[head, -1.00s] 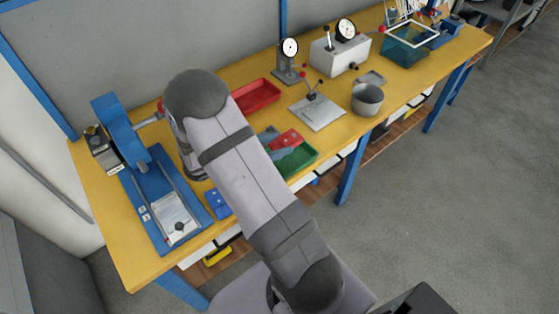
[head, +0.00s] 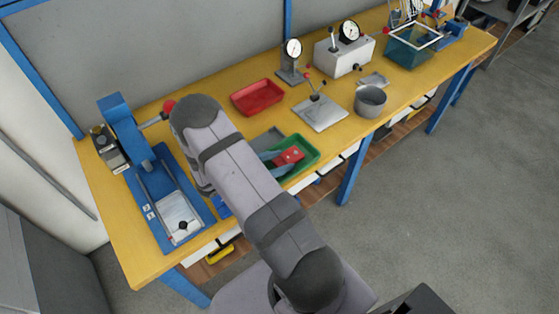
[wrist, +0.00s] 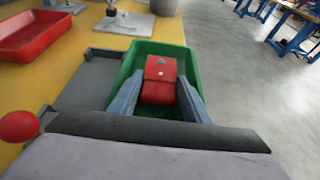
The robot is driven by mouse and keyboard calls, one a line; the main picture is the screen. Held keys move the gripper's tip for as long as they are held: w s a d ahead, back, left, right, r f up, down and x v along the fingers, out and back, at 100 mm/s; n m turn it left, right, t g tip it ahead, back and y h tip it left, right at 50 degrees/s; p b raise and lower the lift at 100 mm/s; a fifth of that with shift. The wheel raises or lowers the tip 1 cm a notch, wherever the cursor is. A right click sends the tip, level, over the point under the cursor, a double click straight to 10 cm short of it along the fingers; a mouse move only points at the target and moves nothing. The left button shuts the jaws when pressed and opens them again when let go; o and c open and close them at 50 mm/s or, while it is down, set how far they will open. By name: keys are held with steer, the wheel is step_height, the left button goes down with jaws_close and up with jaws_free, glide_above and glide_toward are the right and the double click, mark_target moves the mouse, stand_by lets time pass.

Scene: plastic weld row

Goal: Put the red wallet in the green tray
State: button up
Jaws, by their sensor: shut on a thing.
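The red wallet (wrist: 160,80) is between the two fingers of my gripper (wrist: 160,100) in the wrist view, and the fingers are shut on it. A pale round snap shows on its top. The wallet also shows in the head view (head: 288,156). The green tray (wrist: 177,50) lies around and below the wallet; its rim also shows in the head view (head: 311,146). The wallet is within the tray's outline. I cannot tell whether it touches the tray's floor.
A grey plate (wrist: 90,78) lies beside the green tray. A red tray (head: 257,97) is farther back. A grey bowl (head: 370,101) and a stand on a metal plate (head: 320,112) are to the right. A blue press (head: 165,190) is at the left. The green tray is near the table's front edge.

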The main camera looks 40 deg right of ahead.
steer(key=shift+f, duration=0.25)
steer(key=o, duration=0.8)
steer(key=shift+o, duration=0.2)
steer(key=shift+r, duration=0.1)
steer(key=shift+a+r, duration=0.1)
steer(key=shift+a, duration=0.05)
steer(key=b+v, duration=0.3)
steer(key=v, duration=0.7)
steer(key=shift+a, duration=0.1)
steer(key=shift+v, duration=0.75)
